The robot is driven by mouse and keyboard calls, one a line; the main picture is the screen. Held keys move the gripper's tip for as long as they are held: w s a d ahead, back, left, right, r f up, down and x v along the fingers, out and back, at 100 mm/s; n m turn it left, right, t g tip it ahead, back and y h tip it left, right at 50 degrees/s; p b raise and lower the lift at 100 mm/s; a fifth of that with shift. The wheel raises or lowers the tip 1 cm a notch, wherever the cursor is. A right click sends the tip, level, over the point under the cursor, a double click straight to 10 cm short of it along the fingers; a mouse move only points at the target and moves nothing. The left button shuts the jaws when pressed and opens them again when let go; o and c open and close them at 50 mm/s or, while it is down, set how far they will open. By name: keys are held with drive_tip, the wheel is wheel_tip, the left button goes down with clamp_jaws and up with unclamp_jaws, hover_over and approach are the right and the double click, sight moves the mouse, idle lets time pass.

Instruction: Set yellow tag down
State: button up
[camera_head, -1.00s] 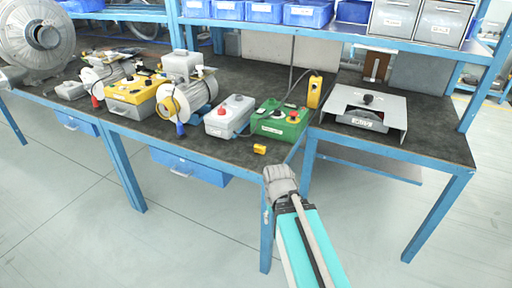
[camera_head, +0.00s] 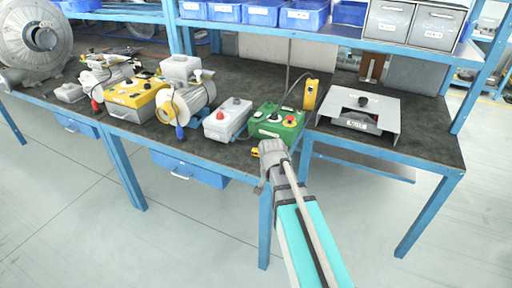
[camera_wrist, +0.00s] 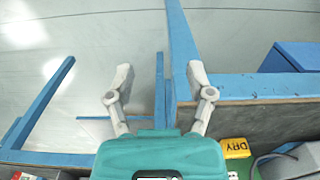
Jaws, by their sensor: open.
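The yellow tag (camera_wrist: 235,148), marked DRY, lies on the dark bench top near its front edge. In the head view the yellow tag (camera_head: 254,153) shows only in part beside my gripper (camera_head: 268,160), which covers the rest. In the wrist view my gripper (camera_wrist: 158,85) has its two fingers spread wide with nothing between them. The fingers are over the bench's blue front edge and the floor. The tag is below and right of them in that view, outside the jaws.
A yellow handheld unit (camera_head: 310,94) stands upright. A grey metal fixture (camera_head: 362,112) is to the right. Blue bench legs and a drawer (camera_head: 190,168) are below.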

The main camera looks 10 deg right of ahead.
drive_tip(key=w+r+m+p, duration=0.2)
drive_tip(key=w+r+m, duration=0.1)
drive_tip(key=w, duration=0.1)
drive_tip(key=w+r+m+p, duration=0.2)
drive_tip(key=w+m+p, duration=0.1)
drive_tip(key=w+r+m+p, duration=0.2)
drive_tip(key=w+r+m, duration=0.1)
drive_tip(key=w, duration=0.1)
drive_tip(key=shift+w+r, duration=0.3)
drive_tip(key=shift+w, duration=0.05)
drive_tip(key=w+r+m+p, duration=0.6)
drive_tip(key=w+m, duration=0.3)
drive_tip(key=shift+w+d+r+p, duration=0.15)
drive_tip(key=shift+w+p, duration=0.2)
drive_tip(key=b, duration=0.9)
hover_over(257, 153)
drive_tip(key=w, duration=0.1)
drive_tip(key=f, duration=0.5)
drive_tip(key=d+f, duration=0.1)
drive_tip(key=f, duration=0.2)
drive_tip(key=shift+w+f, duration=0.1)
drive_tip(key=shift+f, duration=0.2)
drive_tip(key=shift+f, duration=0.1)
